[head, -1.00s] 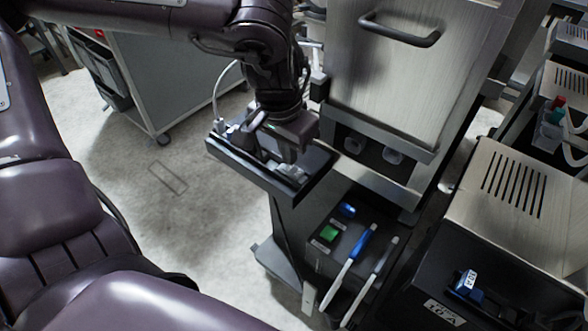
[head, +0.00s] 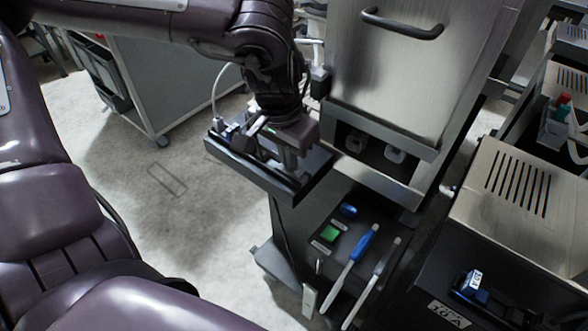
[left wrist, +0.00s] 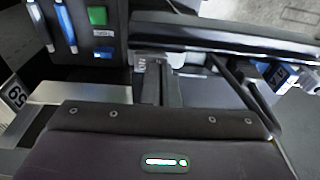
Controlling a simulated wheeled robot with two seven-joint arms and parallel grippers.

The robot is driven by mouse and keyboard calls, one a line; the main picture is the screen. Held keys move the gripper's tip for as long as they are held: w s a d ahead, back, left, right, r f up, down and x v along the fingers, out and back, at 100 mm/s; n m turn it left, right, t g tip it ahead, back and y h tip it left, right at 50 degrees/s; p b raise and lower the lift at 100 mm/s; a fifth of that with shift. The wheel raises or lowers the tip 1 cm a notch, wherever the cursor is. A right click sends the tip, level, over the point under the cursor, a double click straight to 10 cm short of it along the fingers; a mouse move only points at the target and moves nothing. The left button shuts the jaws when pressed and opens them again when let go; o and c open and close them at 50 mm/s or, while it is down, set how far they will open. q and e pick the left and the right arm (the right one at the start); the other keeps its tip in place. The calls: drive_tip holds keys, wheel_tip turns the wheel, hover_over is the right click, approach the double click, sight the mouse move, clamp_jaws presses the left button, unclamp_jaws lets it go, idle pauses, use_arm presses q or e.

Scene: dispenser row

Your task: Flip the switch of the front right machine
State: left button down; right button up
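My left gripper (head: 287,160) is over a black ledge (head: 245,170) at the front of a tall steel machine (head: 385,75). Its fingers look close together in the left wrist view (left wrist: 162,85), with nothing seen between them. A small blue and white part (head: 226,126) sits at the ledge's left end; it shows as a blue labelled piece in the left wrist view (left wrist: 283,74), apart from the fingers. At the right, a black-fronted machine (head: 525,180) has a blue switch (head: 470,286) with a white tag. My right gripper is out of view.
A black panel with a green button (head: 329,234) and blue-and-white handles (head: 364,243) stands below the ledge. A label (head: 447,314) is on the right machine. A grey cabinet (head: 165,80) is at the back left. The floor (head: 190,220) between is open.

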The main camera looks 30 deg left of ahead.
use_arm(q)
wheel_tip(320, 180, up, 7)
drive_tip(key=p, duration=0.4)
idle(0.5)
drive_tip(key=shift+f, duration=0.1)
idle(0.3)
